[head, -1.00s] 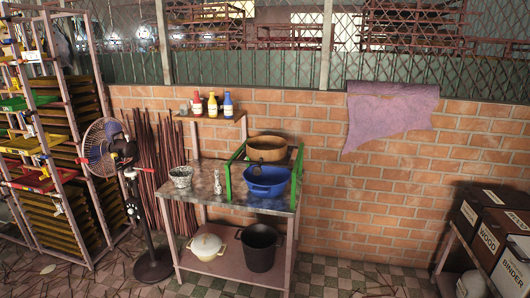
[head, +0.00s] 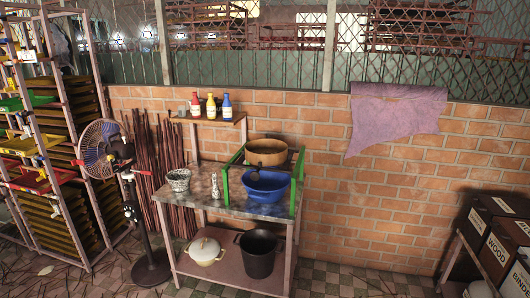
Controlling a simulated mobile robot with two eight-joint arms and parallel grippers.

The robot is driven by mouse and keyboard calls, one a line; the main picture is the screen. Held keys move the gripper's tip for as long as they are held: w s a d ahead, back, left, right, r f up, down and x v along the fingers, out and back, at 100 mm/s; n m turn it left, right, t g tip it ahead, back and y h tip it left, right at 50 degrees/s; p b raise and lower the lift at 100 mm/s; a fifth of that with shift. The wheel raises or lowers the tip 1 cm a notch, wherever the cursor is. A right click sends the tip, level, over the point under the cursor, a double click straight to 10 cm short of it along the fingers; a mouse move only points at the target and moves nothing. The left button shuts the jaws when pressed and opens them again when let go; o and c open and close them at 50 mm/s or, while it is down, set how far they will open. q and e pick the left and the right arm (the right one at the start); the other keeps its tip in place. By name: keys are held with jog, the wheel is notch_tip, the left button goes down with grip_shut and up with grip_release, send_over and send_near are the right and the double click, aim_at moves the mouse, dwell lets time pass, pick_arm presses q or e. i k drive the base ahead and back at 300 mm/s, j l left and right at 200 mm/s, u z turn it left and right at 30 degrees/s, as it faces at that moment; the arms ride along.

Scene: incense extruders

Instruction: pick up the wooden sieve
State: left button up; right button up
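The wooden sieve (head: 266,152) is a round, brown, shallow drum. It rests on the green frame (head: 225,184) at the right end of the worktable, close to the brick wall. Neither of my grippers is in view.
The table (head: 232,207) also holds a patterned bowl (head: 178,180) and a small bottle (head: 215,186). A white pot (head: 204,251) and a black pot (head: 258,254) stand on the lower shelf. A fan (head: 107,150) stands left. The floor right of the table looks open.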

aim_at(269, 151)
jog(key=i+l+u, duration=0.15)
jog(key=i+l, duration=0.25)
jog(key=i+l+u, duration=0.1)
jog(key=i+l, duration=0.3)
jog(key=i+l+u, duration=0.15)
jog(key=i+l, duration=0.25)
jog(key=l, duration=0.15)
jog(key=i+l+u, duration=0.15)
jog(key=i+l, duration=0.15)
jog(key=l, duration=0.25)
